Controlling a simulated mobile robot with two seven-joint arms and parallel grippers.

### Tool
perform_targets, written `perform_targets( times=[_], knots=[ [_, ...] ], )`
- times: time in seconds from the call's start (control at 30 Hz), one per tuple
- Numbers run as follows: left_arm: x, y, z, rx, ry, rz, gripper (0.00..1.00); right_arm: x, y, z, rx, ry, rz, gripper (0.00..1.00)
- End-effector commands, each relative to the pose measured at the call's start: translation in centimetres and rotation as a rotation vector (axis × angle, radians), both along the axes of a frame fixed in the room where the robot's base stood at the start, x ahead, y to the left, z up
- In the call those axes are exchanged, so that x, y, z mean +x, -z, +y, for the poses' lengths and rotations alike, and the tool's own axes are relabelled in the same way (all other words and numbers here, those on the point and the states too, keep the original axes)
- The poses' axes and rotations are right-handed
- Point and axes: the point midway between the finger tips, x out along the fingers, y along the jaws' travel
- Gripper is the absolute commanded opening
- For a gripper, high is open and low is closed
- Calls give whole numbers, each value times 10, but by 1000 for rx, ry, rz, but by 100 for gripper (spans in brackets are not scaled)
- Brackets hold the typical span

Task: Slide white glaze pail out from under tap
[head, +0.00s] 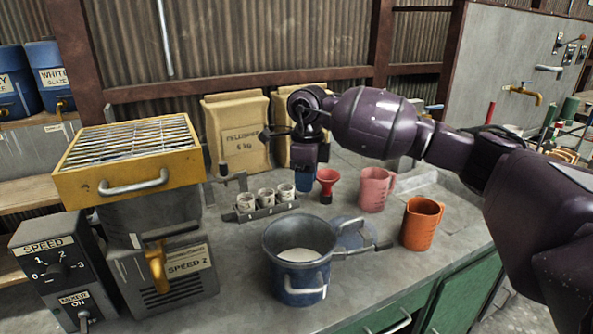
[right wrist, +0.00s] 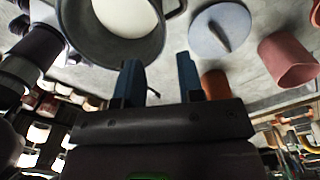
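The glaze pail (head: 282,268) is blue-grey with white contents. It stands upright on the bench in the head view, to the right of the mixer's brass tap (head: 157,266) and clear of it. One handle faces the front; a bar sticks out to its right. In the right wrist view the pail (right wrist: 78,42) is at the top left, cut by the frame edge. My right gripper (head: 305,183) hangs above the bench, behind the pail and apart from it. In the wrist view its blue fingers (right wrist: 158,78) are apart with nothing between them. My left gripper is not in view.
A blue lid (head: 350,232) lies behind the pail. An orange jug (head: 421,224), pink jug (head: 375,190) and red funnel (head: 327,182) stand to the right and behind. A rack of small cups (head: 262,210) is behind left. The yellow-topped mixer (head: 130,160) stands at left.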

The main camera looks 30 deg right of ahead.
Motion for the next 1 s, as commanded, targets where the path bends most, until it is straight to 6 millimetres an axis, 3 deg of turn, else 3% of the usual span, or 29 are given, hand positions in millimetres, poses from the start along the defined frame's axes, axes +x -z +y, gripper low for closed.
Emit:
perform_targets(
  times=[0.13, 0.47, 1.0],
  knots=[
    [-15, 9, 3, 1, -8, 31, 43, 0, 0, 0, 0, 0, 1, 35],
    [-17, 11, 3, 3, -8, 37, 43, -1, 8, 1, 1, -1, 3, 35],
    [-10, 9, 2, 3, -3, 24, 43, -4, 86, 4, 3, -1, 4, 35]
  ],
)
